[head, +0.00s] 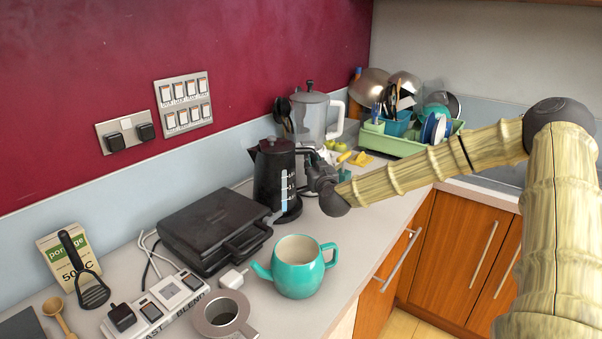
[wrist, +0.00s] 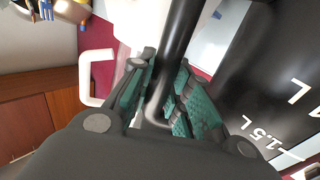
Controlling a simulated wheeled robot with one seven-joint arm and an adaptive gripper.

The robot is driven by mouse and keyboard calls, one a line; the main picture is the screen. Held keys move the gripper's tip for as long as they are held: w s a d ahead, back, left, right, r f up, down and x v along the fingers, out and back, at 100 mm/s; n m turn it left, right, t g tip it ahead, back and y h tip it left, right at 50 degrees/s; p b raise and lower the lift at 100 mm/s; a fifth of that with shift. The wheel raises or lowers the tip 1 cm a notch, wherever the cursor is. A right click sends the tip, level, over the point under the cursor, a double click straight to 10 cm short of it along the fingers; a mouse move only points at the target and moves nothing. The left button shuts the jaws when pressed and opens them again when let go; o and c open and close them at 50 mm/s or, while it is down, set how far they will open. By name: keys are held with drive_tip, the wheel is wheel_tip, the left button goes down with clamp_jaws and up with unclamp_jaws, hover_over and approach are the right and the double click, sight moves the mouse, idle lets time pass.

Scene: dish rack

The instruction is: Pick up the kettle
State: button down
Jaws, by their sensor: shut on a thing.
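The black kettle (head: 272,178) with white level marks stands upright on the counter, behind the teal pot and right of the black grill. It also fills the right of the wrist view (wrist: 265,75), with its 1.5 L mark showing. My gripper (head: 312,170) is at the kettle's right side, by its handle. In the wrist view my gripper (wrist: 165,100) has its green-padded fingers on both sides of the black kettle handle (wrist: 178,45), shut on it. The kettle's base is partly hidden in the head view, so I cannot tell whether it touches the counter.
A clear blender jug (head: 312,112) stands close behind the kettle. The teal pot (head: 297,268) and the black grill (head: 215,228) are in front. A green dish rack (head: 405,143) full of dishes is at the back right. A power strip (head: 160,308) lies front left.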

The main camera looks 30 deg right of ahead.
drive_tip(key=shift+r, duration=0.25)
